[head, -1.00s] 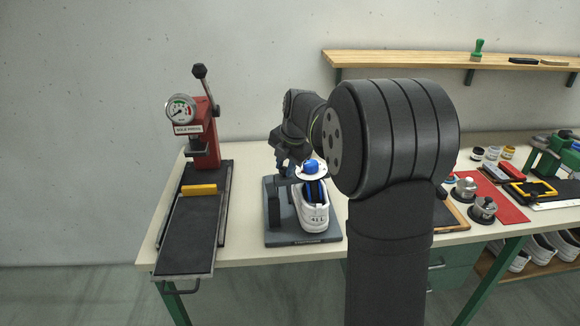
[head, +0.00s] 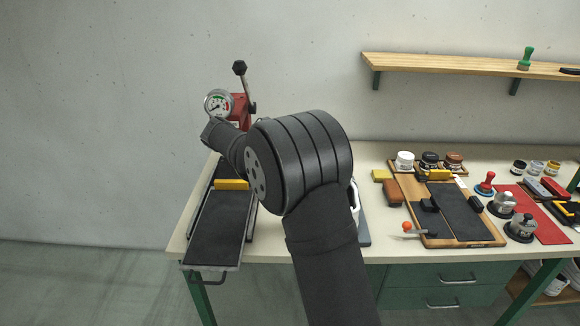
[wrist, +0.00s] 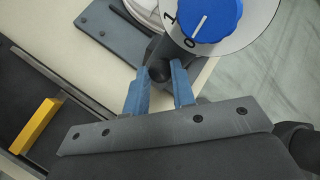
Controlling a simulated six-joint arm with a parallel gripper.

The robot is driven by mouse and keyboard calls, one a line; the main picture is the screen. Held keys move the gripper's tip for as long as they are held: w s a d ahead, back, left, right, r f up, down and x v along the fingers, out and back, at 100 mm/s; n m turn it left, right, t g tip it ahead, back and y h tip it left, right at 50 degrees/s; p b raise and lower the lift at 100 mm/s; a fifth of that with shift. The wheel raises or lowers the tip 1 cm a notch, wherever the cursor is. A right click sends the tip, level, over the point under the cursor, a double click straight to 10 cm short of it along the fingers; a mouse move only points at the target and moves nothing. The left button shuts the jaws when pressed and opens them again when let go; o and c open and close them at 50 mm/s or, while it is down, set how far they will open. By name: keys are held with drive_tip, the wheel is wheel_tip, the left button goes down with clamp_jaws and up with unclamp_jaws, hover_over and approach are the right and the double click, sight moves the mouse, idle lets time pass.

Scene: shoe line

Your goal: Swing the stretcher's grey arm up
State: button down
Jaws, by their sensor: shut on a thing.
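In the wrist view my gripper (wrist: 160,80) has its blue fingers shut on the dark ball end (wrist: 159,71) of the stretcher's grey arm. The arm runs from the ball up and right under the dial. The stretcher's blue knob (wrist: 212,18) sits on a white dial plate (wrist: 256,22) marked 1 and 0. Part of the white shoe (wrist: 143,10) and the dark base plate (wrist: 95,21) show beside it. In the head view my own arm hides the gripper and most of the stretcher; slivers of shoe (head: 354,197) and base (head: 363,228) show.
The red press (head: 240,108) with its gauge stands behind my arm at left. Its black tray (head: 217,232) carries a yellow bar (head: 231,184). A wooden board (head: 473,237) with tools and a red mat (head: 533,215) lie to the right.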

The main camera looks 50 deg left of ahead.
drive_tip(key=s+a+f+t, duration=0.1)
drive_tip(key=s+a+f, duration=0.2)
drive_tip(key=f, duration=0.4)
drive_tip(key=shift+s+f+h, duration=0.15)
drive_tip(key=shift+s+h, duration=0.05)
drive_tip(key=shift+h, duration=0.2)
idle(0.4)
drive_tip(key=c, duration=1.5)
unclamp_jaws()
drive_tip(key=shift+f, duration=0.15)
drive_tip(key=shift+w+a+r, duration=0.1)
drive_tip(key=shift+w+r, duration=0.05)
drive_tip(key=shift+r, duration=0.2)
